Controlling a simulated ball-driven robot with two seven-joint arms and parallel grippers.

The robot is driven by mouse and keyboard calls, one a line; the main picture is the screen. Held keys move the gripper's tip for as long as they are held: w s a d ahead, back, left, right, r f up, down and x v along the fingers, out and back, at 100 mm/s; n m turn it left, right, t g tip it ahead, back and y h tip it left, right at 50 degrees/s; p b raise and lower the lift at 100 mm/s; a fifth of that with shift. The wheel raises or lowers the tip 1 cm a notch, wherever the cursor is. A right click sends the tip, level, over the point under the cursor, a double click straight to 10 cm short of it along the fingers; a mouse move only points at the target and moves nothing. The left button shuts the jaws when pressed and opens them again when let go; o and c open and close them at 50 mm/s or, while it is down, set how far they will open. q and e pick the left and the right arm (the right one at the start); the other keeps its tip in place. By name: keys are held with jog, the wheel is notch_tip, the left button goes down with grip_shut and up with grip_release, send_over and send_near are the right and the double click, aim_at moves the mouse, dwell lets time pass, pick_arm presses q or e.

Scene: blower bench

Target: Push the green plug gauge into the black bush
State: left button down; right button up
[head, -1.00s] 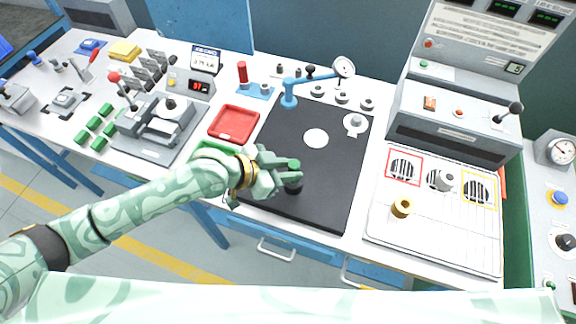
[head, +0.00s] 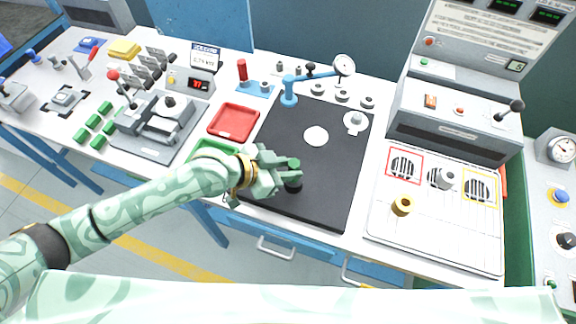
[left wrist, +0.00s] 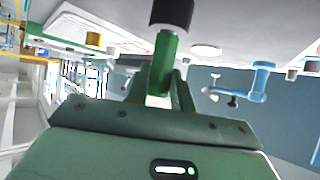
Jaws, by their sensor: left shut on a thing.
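My left gripper (head: 280,174) is shut on the green plug gauge (head: 294,163), whose green top shows above the fingers in the head view. The black bush (head: 293,186) stands on the black mat right under the gripper. In the left wrist view, the green gauge (left wrist: 161,66) runs between the fingers, and the black bush (left wrist: 172,12) lies in line with its far end at the top edge. A thin pale band shows between green and black. How deep the gauge sits in the bush I cannot tell. My right gripper is out of view.
The black mat (head: 318,180) is mostly clear, with a white disc (head: 316,136) on it. A blue dial-gauge stand (head: 289,98) is at its back. A red tray (head: 233,121) and green tray (head: 213,149) lie to the left, a brass ring (head: 402,205) to the right.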

pick_arm(q)
jog(key=shift+f, duration=0.15)
jog(key=c, duration=1.1)
grip_release()
jog(key=p+v, duration=0.2)
jog(key=v, duration=1.4)
jog(key=shift+s+a, duration=0.1)
jog(key=shift+a, duration=0.05)
